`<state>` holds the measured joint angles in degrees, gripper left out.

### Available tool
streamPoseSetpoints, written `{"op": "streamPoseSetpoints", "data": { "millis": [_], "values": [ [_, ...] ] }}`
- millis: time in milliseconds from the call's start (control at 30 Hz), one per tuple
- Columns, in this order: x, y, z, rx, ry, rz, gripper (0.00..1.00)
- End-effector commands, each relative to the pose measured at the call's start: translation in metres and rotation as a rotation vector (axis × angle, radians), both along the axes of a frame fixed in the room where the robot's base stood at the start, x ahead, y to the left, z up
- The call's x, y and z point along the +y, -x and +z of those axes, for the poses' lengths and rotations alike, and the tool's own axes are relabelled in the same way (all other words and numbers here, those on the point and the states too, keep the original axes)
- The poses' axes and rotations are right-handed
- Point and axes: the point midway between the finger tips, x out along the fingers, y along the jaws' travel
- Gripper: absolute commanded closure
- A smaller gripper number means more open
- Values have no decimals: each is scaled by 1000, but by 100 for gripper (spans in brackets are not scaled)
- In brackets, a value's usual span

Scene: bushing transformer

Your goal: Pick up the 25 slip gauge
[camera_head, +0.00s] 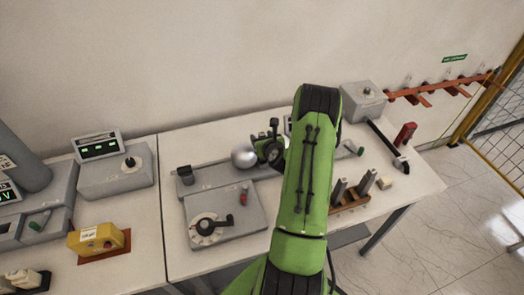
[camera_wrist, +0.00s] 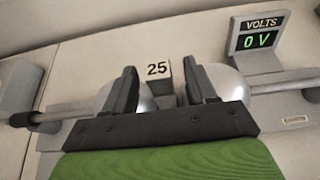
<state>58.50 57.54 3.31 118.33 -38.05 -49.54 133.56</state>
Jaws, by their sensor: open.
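The 25 slip gauge (camera_wrist: 158,71) is a small grey block marked "25". In the wrist view it shows just beyond my gripper, between two metal spheres, the left one (camera_wrist: 142,101) and the right one (camera_wrist: 228,82). My gripper (camera_wrist: 160,66) is open, with one dark finger to each side of the gauge in the picture and no contact visible. The lower part of the gauge is hidden, and I cannot tell whether it touches the spheres. In the head view my gripper (camera_head: 268,146) is over the bench beside one silver sphere (camera_head: 243,157); the gauge cannot be made out there.
In the head view, a control box with a dial (camera_head: 240,222) sits in front, and a wooden rack with grey blocks (camera_head: 352,204) stands right of my arm.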

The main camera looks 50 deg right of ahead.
Motion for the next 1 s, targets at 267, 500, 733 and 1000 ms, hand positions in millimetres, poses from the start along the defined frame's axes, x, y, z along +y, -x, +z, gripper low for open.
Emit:
{"op": "streamPoseSetpoints", "data": {
  "millis": [267,500,733,1000],
  "values": [
    [-4,-6,-4,0,-1,-3,44],
    [-4,-5,-4,0,-2,-2,80],
    [-3,-5,-4,1,-1,-1,100],
    [-4,-6,-3,-2,-1,-2,100]
  ]
}}
